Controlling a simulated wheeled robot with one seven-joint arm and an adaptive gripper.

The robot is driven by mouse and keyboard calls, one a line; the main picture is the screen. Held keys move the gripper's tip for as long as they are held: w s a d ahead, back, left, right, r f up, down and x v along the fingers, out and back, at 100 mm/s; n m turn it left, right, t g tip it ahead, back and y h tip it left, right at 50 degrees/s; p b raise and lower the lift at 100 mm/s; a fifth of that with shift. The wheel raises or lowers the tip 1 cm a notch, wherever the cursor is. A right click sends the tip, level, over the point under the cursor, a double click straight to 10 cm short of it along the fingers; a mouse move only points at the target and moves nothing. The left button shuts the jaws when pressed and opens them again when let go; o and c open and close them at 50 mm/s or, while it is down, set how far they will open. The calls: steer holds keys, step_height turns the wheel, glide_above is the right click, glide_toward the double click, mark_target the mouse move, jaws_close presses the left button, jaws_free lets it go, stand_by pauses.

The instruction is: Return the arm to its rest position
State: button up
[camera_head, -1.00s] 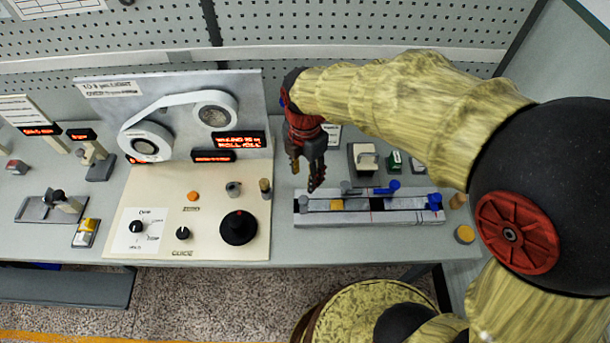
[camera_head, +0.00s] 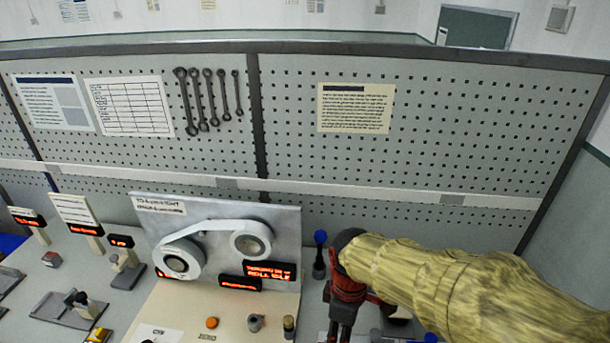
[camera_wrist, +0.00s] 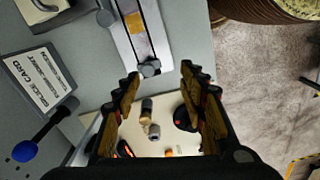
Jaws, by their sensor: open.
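My gripper (camera_head: 340,336) is low in the head view, just right of the winding panel, pointing down. Its fingertips are cut off by the bottom edge there. In the wrist view my gripper (camera_wrist: 160,76) has its two fingers spread, with nothing between them, above the bench. My yellowish arm reaches in from the right of the head view.
The winding panel (camera_head: 286,220) with two white reels stands beside my gripper. A blue-topped post (camera_head: 320,256) is close by. A slotted rail (camera_wrist: 126,40), a card (camera_wrist: 38,80) and a black knob (camera_wrist: 183,118) lie below. A pegboard (camera_head: 420,170) rises behind.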

steer(key=s+d+r+m+t, duration=0.2)
steer(key=s+d+r+m, duration=0.3)
steer(key=r+m, duration=0.2)
steer(key=s+d+r+m+t, duration=0.3)
steer(key=s+d+r+m, duration=0.1)
steer(key=d+r+m, duration=0.1)
step_height(320, 180, up, 2)
steer(key=shift+s+d+r+m+t, duration=0.15)
steer(key=shift+s+d+m+t, duration=0.2)
steer(key=shift+m, duration=0.55)
steer(key=shift+o, duration=0.2)
steer(key=shift+a, duration=0.1)
stand_by(1.6)
